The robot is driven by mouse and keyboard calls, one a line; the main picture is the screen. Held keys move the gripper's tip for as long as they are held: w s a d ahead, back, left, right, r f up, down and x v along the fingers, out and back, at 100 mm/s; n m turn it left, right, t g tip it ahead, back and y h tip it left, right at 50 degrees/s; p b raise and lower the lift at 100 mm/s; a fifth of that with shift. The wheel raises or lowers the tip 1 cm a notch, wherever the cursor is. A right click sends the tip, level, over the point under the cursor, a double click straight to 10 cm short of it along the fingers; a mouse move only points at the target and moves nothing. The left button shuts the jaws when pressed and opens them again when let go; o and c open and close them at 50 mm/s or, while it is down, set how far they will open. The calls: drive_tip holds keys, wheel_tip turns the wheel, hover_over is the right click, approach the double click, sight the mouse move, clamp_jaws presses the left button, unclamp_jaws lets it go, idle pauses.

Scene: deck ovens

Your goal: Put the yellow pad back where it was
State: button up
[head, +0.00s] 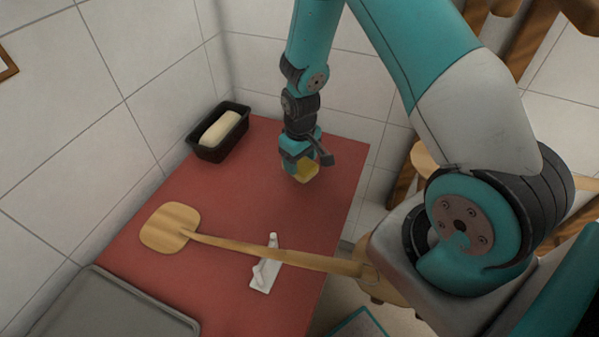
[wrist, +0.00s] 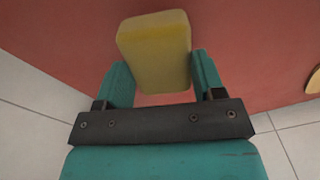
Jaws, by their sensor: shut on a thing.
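The yellow pad (wrist: 156,52) is a small block with rounded edges. In the wrist view it sits between the two teal fingers of my gripper (wrist: 160,78), which is shut on it. In the head view my gripper (head: 303,170) points down over the back right part of the red table top, and the pad (head: 308,172) shows at its tip. The pad is at or just above the red surface; I cannot tell whether it touches. Part of the pad is hidden by the gripper in the head view.
A black loaf tin (head: 207,155) with pale dough (head: 220,130) stands at the back left of the red table (head: 210,235). A wooden peel (head: 170,228) lies across the front, near a white scraper-like item (head: 265,275). A grey tray (head: 110,310) is front left. Tiled walls (head: 90,110) border the table.

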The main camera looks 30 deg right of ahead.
sight(300, 162)
wheel_tip(300, 162, down, 3)
drive_tip(key=shift+f+b, duration=0.15)
drive_tip(key=shift+b, duration=0.65)
drive_tip(key=o, duration=0.9)
